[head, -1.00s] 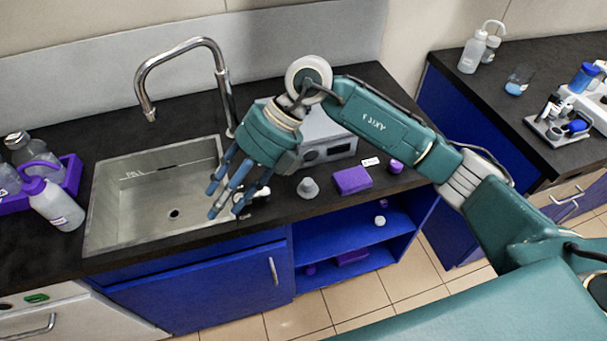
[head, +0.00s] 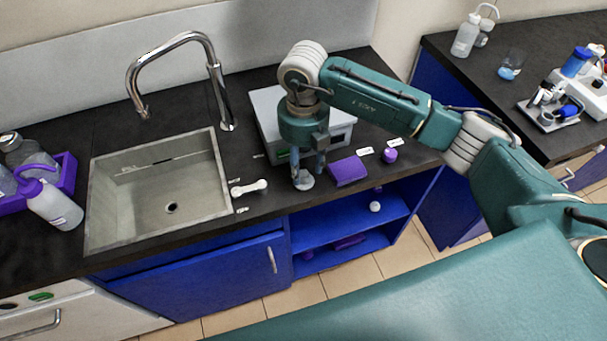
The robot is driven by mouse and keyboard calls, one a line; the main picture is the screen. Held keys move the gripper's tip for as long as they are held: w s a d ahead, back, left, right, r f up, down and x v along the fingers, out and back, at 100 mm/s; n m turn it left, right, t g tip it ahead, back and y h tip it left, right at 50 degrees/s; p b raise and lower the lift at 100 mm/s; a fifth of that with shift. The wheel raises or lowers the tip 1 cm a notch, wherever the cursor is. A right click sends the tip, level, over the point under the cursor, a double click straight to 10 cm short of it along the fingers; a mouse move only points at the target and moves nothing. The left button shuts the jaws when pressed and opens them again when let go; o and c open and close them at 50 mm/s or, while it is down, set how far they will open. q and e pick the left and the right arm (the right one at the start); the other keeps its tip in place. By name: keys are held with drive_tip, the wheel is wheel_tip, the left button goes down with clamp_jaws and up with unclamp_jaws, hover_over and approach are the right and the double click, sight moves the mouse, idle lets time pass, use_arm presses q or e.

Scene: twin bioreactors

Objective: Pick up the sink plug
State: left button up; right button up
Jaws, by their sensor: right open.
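The sink plug (head: 303,182) is a small grey stopper standing on the dark counter, between the sink and the purple block. My right gripper (head: 306,172) points straight down over it. Its fingers are open and their tips are close around or just above the plug. The fingers partly cover the plug, so I cannot tell whether they touch it. My left gripper is not in view.
The steel sink (head: 160,190) with its tap (head: 218,90) is to the left. A white double-ended piece (head: 249,187) lies beside it. A grey box device (head: 268,108) stands behind the gripper. A purple block (head: 348,170) and purple knob (head: 390,155) are close on the right.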

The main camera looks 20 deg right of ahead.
sight(304, 178)
drive_tip(key=shift+f, duration=1.3)
clamp_jaws()
